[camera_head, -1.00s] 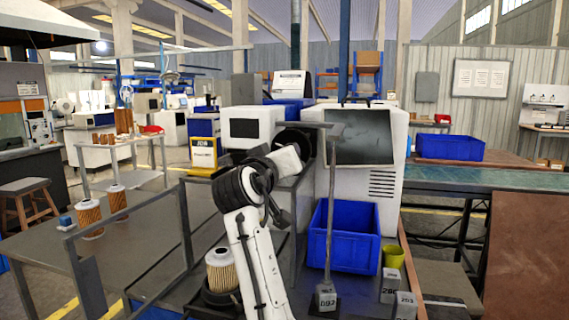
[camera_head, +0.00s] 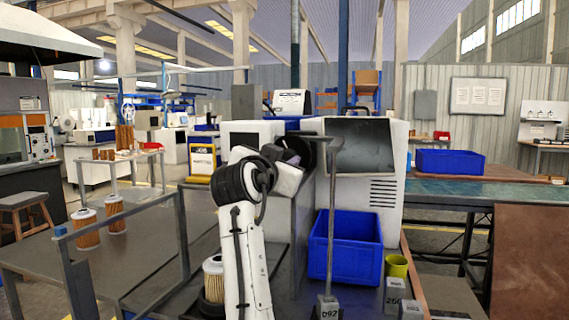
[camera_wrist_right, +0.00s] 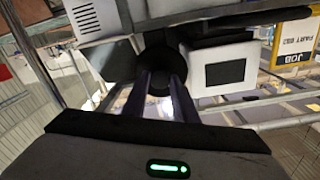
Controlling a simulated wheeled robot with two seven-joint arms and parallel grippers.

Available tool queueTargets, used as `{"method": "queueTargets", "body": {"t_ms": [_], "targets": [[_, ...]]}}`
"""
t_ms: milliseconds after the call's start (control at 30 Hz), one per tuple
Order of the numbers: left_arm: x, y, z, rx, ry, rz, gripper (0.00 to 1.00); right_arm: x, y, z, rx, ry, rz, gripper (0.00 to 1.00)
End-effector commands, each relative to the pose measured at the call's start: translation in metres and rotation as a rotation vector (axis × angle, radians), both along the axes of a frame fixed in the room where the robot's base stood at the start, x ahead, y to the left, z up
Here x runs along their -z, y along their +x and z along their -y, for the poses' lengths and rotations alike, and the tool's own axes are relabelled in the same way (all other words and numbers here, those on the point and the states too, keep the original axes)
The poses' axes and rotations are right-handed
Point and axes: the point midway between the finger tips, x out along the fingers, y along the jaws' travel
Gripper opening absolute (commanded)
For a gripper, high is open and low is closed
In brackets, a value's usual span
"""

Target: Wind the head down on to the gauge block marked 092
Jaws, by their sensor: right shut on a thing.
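The gauge block marked 092 (camera_head: 327,312) stands near the bottom of the head view, cut by its lower edge. A thin grey upright rod (camera_head: 332,215) runs down to it from a grey crossbar (camera_head: 318,138). I cannot tell whether the rod touches the block or stands just behind it. A black round handwheel (camera_head: 299,141) is beside the crossbar's left end. My right gripper (camera_wrist_right: 158,84) is shut on the handwheel, which shows dark between the fingers in the right wrist view. In the head view my own wrist partly hides it. My left gripper is not in view.
A yellow-green cup (camera_head: 397,266) and a block marked 260 (camera_head: 394,294) are further right. A pleated filter cartridge (camera_head: 213,279) stands left of my arm. More cartridges (camera_head: 87,228) stand on the left bench.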

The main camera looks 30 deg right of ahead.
Motion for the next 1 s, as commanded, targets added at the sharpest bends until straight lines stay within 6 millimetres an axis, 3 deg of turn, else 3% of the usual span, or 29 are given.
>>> {"method": "queueTargets", "body": {"t_ms": [633, 667, 733, 1000], "targets": [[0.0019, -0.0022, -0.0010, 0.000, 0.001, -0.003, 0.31, 0.0007, 0.0000, -0.0001, 0.000, 0.036, 0.037, 0.03], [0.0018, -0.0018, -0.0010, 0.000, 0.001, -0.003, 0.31, 0.0006, -0.0001, -0.0001, 0.000, 0.036, 0.037, 0.31], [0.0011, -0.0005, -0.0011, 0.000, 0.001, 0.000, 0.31, 0.0004, -0.0001, 0.0000, -0.001, 0.035, 0.038, 0.42], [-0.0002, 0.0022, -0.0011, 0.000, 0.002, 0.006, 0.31, -0.0003, -0.0001, 0.0001, 0.000, 0.033, 0.037, 0.44]]}}
